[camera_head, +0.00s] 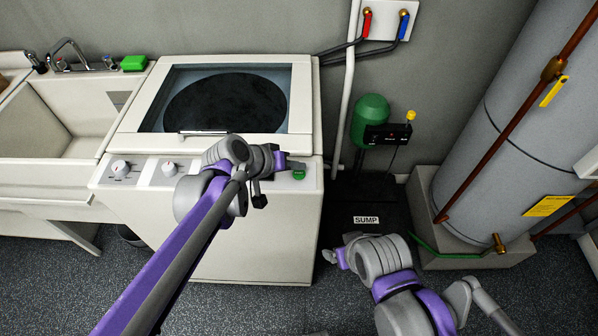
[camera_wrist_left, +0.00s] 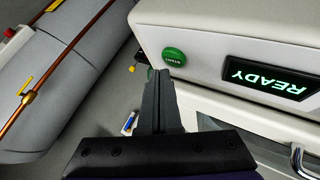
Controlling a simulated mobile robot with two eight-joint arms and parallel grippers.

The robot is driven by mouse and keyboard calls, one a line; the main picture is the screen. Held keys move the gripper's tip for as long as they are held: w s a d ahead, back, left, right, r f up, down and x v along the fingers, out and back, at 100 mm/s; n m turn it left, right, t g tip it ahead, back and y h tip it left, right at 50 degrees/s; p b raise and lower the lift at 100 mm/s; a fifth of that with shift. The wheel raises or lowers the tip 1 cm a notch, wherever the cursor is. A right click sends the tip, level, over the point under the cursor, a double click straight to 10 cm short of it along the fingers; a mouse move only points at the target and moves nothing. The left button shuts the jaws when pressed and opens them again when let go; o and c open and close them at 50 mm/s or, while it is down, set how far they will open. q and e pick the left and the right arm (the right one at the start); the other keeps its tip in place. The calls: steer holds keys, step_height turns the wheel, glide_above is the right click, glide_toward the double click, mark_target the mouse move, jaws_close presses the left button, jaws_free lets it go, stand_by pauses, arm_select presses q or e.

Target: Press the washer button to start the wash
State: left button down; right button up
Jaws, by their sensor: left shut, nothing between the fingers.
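The washer (camera_head: 225,245) is a white top-loader with a dark glass lid. Its green start button (camera_head: 299,175) is at the right end of the sloped front panel, and the button (camera_wrist_left: 174,57) shows in the left wrist view beside a display (camera_wrist_left: 270,82) reading READY. My left gripper (camera_head: 298,165) reaches over the panel with its tip close to the button. In the left wrist view its fingers (camera_wrist_left: 162,74) are shut and empty, just short of the button in the picture; I cannot tell whether they touch it. My right gripper (camera_head: 330,257) is low, right of the washer; its fingers are unclear.
Two knobs, one left (camera_head: 120,168) and one nearer the middle (camera_head: 169,169), sit on the panel. A sink (camera_head: 60,190) stands at the left. A sump lid (camera_head: 367,219), green pump tank (camera_head: 371,115) and grey water heater (camera_head: 515,130) with copper pipes are at the right.

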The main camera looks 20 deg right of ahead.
mark_target(296, 177)
arm_select(q)
steer(key=shift+f, duration=0.1)
steer(key=shift+f+b, duration=0.3)
steer(key=shift+f, duration=0.05)
arm_select(e)
steer(key=shift+s+f, duration=0.1)
steer(key=shift+f, duration=0.2)
arm_select(q)
steer(key=shift+f, duration=0.4)
arm_select(e)
steer(key=shift+f, duration=0.25)
arm_select(q)
steer(key=shift+r, duration=0.1)
stand_by(0.4)
steer(key=shift+r+p, duration=0.35)
steer(key=shift+r, duration=0.4)
arm_select(e)
steer(key=shift+r, duration=0.65)
arm_select(q)
steer(key=shift+r+p, duration=1.6)
steer(key=shift+r, duration=0.95)
steer(key=shift+f, duration=0.1)
arm_select(e)
steer(key=r, duration=0.1)
steer(key=w+r, duration=0.1)
steer(key=r, duration=0.2)
steer(key=shift+w, duration=0.25)
steer(key=shift+s, duration=0.1)
